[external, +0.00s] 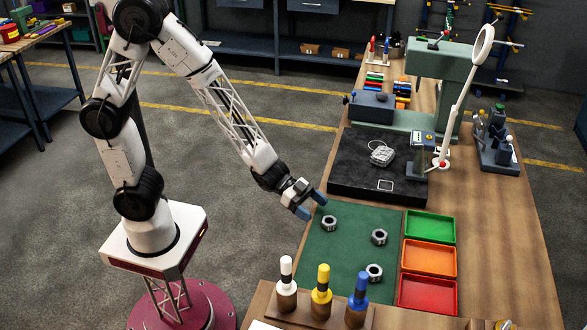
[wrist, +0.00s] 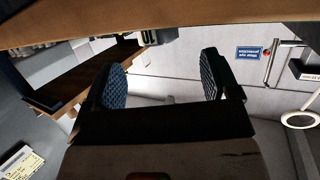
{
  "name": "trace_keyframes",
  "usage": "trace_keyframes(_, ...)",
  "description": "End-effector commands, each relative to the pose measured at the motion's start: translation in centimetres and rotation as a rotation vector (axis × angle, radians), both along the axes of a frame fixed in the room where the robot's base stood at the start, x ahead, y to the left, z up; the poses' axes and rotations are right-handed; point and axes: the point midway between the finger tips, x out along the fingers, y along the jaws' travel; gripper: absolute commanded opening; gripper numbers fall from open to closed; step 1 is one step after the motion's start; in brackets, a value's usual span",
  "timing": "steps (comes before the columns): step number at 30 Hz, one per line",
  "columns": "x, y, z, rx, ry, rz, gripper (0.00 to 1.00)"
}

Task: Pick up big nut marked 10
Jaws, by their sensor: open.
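Three grey metal nuts lie apart on the green mat (external: 320,262) in the external view: one at the upper left (external: 329,222), one at the right (external: 379,237) and one at the lower middle (external: 374,272). Their markings are too small to read, so I cannot tell which one is marked 10. My gripper (external: 309,203) is open and empty, above the mat's upper left edge, up and to the left of the nearest nut. In the wrist view the two blue ribbed fingertips (wrist: 167,80) stand wide apart with nothing between them.
Green (external: 430,227), orange (external: 429,259) and red (external: 428,294) trays stand right of the mat. White (external: 287,285), yellow (external: 321,293) and blue (external: 358,301) handled tools stand in front. A black plate (external: 350,185) with a green machine (external: 441,75) and white-armed magnifier (external: 460,105) lies behind.

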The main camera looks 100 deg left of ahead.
Motion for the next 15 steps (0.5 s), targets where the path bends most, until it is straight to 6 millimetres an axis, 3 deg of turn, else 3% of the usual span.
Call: trace_keyframes(15,3.4,-1.7,-1.3,0.000,0.001,-0.001,0.81)
